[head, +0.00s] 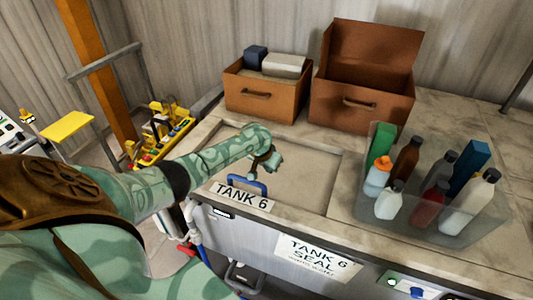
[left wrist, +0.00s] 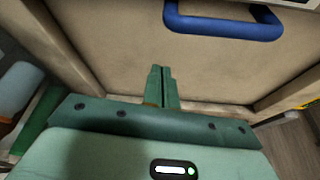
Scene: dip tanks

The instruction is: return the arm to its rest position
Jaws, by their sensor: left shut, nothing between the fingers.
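My left arm (head: 215,160), pale green with darker patches, reaches from the left over the tank 6 recess (head: 312,180). My left gripper (head: 256,174) is above the recess, close behind the blue handle (head: 248,187) in the head view. In the left wrist view the green fingers (left wrist: 161,85) are together with nothing between them. The blue handle (left wrist: 225,25) shows at the top of that view, apart from the fingers. The "TANK 6" label (head: 241,198) is at the front edge. My right gripper is not in view.
A clear tub (head: 430,235) of several bottles stands on the counter at right. Two brown boxes, one closed-fronted with books or blocks (head: 262,98) and one lidded (head: 360,108), stand behind the recess. An orange post (head: 98,70) and yellow rack (head: 165,135) are at left.

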